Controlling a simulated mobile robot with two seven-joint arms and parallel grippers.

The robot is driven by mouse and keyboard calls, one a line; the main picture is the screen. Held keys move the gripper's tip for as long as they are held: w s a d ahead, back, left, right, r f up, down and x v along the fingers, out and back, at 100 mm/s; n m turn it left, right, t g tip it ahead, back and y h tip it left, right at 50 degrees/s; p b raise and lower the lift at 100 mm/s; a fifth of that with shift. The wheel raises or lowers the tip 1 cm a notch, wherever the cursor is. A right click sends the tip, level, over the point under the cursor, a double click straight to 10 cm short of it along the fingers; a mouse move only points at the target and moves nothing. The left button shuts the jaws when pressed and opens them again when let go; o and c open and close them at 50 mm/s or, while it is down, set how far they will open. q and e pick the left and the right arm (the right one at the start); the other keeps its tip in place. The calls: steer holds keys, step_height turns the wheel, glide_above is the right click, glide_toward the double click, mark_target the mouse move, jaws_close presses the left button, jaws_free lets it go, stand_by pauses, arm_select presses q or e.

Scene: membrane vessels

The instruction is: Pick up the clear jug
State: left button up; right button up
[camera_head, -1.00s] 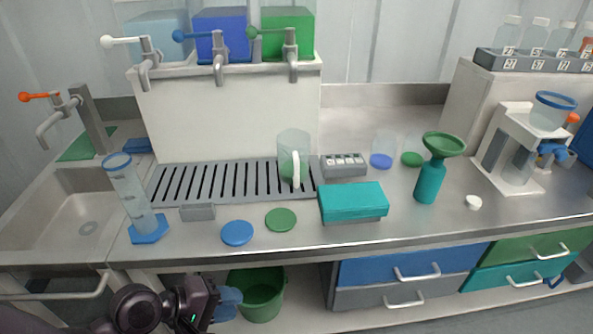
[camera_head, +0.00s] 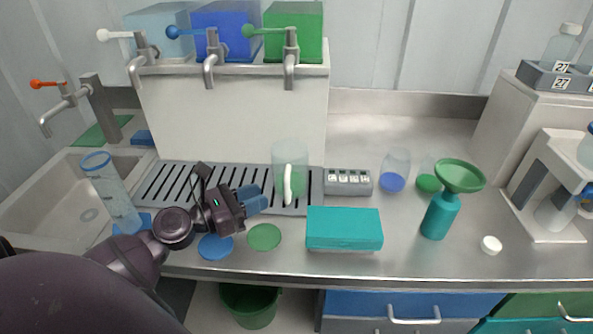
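The clear jug (camera_head: 291,158) stands upright on the right end of the slotted drain grate, its white handle facing me. My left gripper (camera_head: 258,199) is over the front of the grate, a short way left of the jug and apart from it. Its blue fingertips point right toward the jug. They look close together in this view, and the gap between them cannot be made out. Nothing shows in them. My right gripper is not in view.
A blue disc (camera_head: 215,247) and a green disc (camera_head: 264,237) lie in front of the grate. A teal box (camera_head: 344,229) lies front right of the jug, and a grey block (camera_head: 348,182) with labels sits right of it. Taps (camera_head: 290,70) hang above the grate.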

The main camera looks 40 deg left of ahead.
mark_target(289, 176)
arm_select(q)
steer(key=x, duration=0.3)
steer(key=shift+w+d+r+p, duration=0.1)
steer(key=shift+w+r+p, duration=0.05)
steer(key=shift+w+p, duration=0.15)
steer(key=shift+w+d, duration=0.2)
steer(key=shift+w, duration=0.1)
steer(key=shift+w+d, duration=0.2)
steer(key=shift+w, duration=0.1)
steer(key=p+x, duration=0.1)
steer(key=x, duration=0.2)
steer(key=shift+w+d+r, duration=0.1)
steer(key=shift+w+d, duration=0.05)
steer(key=shift+d, duration=0.05)
steer(key=shift+w+d, duration=0.15)
steer(key=shift+w, duration=0.15)
steer(key=shift+w+d, duration=0.1)
steer(key=shift+w, duration=0.05)
jaws_close()
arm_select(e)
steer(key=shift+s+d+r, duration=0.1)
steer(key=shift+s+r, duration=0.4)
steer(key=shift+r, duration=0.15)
